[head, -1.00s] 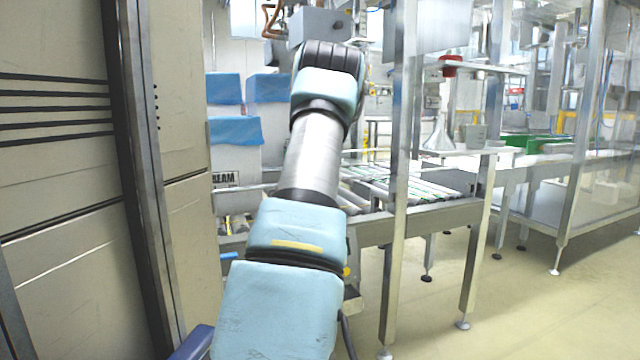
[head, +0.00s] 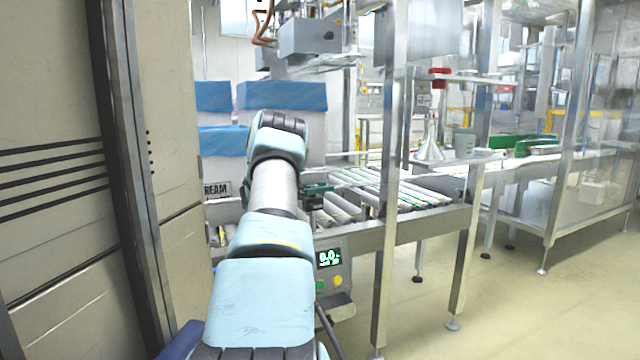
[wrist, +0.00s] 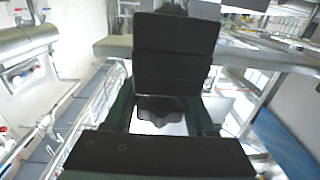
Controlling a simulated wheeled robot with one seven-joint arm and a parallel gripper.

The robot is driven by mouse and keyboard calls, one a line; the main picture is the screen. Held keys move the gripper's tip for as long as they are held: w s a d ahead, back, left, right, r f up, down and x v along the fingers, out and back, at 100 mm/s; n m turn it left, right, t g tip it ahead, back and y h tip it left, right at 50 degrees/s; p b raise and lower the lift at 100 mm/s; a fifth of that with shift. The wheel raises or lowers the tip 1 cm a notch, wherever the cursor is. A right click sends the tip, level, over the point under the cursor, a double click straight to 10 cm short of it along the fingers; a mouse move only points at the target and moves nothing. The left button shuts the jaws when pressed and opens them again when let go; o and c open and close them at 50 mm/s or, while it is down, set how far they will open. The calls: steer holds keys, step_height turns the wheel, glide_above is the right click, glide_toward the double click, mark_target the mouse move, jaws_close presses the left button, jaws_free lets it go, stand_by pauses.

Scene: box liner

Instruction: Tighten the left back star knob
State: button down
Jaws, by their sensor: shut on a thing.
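A dark star knob (wrist: 168,108) with a scalloped edge shows in the wrist view, between the two dark green fingers of my gripper (wrist: 165,100). The fingers are shut on it. Its far part is hidden behind a black block, and I cannot tell from the label-less view which knob of the machine it is. In the head view my gripper (head: 318,190) shows as a small dark green shape right of my forearm, beside the roller conveyor (head: 400,188). The knob itself cannot be made out there.
A beige cabinet (head: 50,220) stands close on the left. A steel post (head: 388,230) rises right of my arm. A control box with a lit display (head: 329,258) hangs below the conveyor. Blue-lined boxes (head: 282,97) stand behind. Floor is free at the right.

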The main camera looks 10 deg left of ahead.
steer(key=m+g+h, duration=0.1)
steer(key=g, duration=0.1)
steer(key=m+g+h, duration=0.1)
steer(key=m+g, duration=0.1)
steer(key=s+m+g+h, duration=0.1)
steer(key=g, duration=0.1)
steer(key=shift+d, duration=0.4)
steer(key=shift+r+m+g, duration=0.15)
steer(key=shift+m+g, duration=0.25)
steer(key=c, duration=0.5)
jaws_free()
steer(key=shift+c, duration=0.2)
steer(key=o, duration=0.3)
steer(key=shift+s, duration=0.1)
